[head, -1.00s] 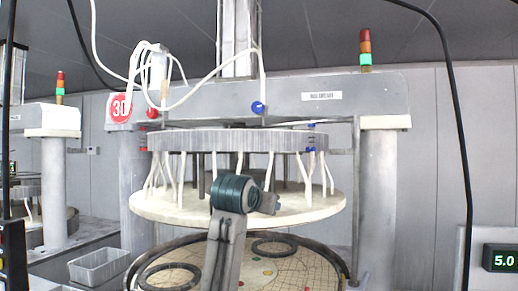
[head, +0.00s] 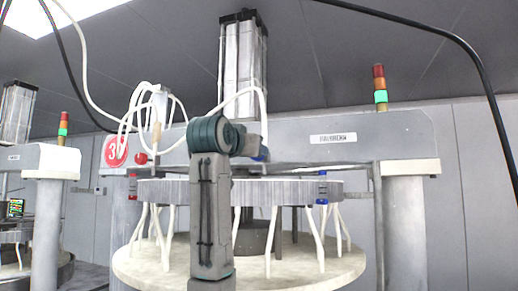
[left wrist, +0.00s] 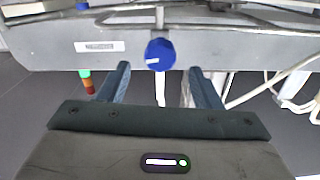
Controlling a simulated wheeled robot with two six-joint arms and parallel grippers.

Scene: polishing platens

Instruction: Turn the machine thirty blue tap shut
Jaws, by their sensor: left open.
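In the left wrist view the whole round blue tap (left wrist: 160,55) shows just beyond and between the fingertips. My left gripper (left wrist: 159,72) is open, one finger to each side, with a gap to the tap; contact is not visible. My right gripper is not in view.
A red tap (head: 141,158) sits left on the beam. White hoses (head: 150,105) loop above it. A signal lamp (head: 380,88) stands at the right. Another machine (head: 40,160) is at left.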

